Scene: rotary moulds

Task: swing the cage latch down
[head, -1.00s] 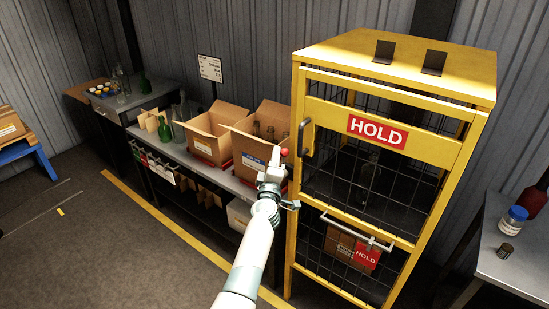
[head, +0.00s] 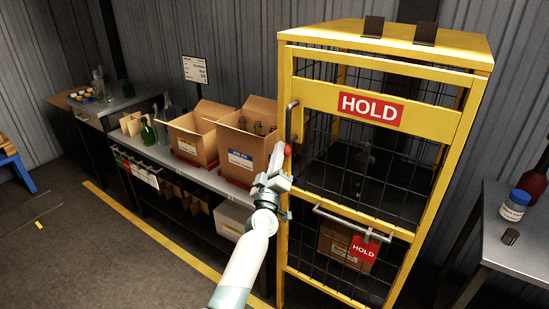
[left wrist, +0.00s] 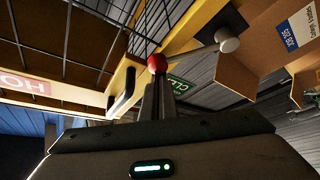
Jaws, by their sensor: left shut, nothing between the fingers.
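The cage (head: 463,140) is a yellow frame with dark mesh and a red HOLD sign (head: 371,107). Its latch shows a red ball knob (head: 288,150) at the cage's left front post, below the dark door handle (head: 292,122). In the left wrist view, the knob (left wrist: 157,63) sits on a thin bar that runs to a grey round end (left wrist: 228,41). My left gripper (head: 279,158) is shut and empty. Its fingertips (left wrist: 157,80) are right at the knob; I cannot tell whether they touch. They hide part of the latch. My right gripper is not in view.
A shelf bench (head: 222,184) with open cardboard boxes (head: 245,145) and bottles stands close left of the cage. A grey bar with a HOLD tag (head: 364,249) crosses the lower cage front. A table (head: 495,247) stands at right.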

